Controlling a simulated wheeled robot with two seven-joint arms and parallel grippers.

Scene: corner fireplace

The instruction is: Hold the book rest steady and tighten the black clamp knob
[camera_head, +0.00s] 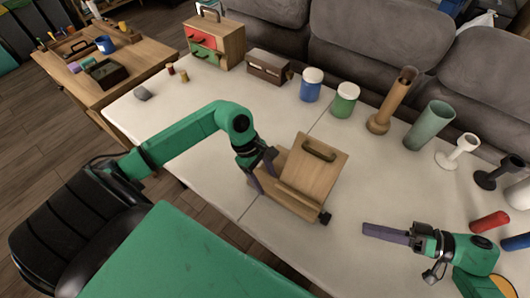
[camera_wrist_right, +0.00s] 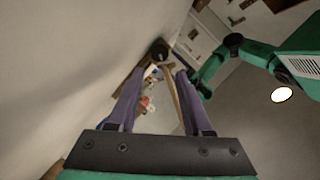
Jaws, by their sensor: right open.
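The wooden book rest (camera_head: 314,168) stands on the pale table, its sloping board topped by a dark handle. The black clamp knob (camera_head: 325,218) is at its lower right corner; the knob shows in the right wrist view (camera_wrist_right: 158,48), beyond the fingertips. My left gripper (camera_head: 262,172) has its purple fingers on either side of the book rest's left edge and appears shut on it; the contact is partly hidden. My right gripper (camera_head: 375,232) is open and empty, low over the table, pointing left towards the knob with a gap between.
Blue (camera_head: 311,86) and green (camera_head: 345,100) jars, a brown vase (camera_head: 391,104), a green vase (camera_head: 429,126) and candle holders line the back edge. Red (camera_head: 489,222) and blue rolls lie at the right. A drawer box (camera_head: 214,42) stands back left. The table's front middle is clear.

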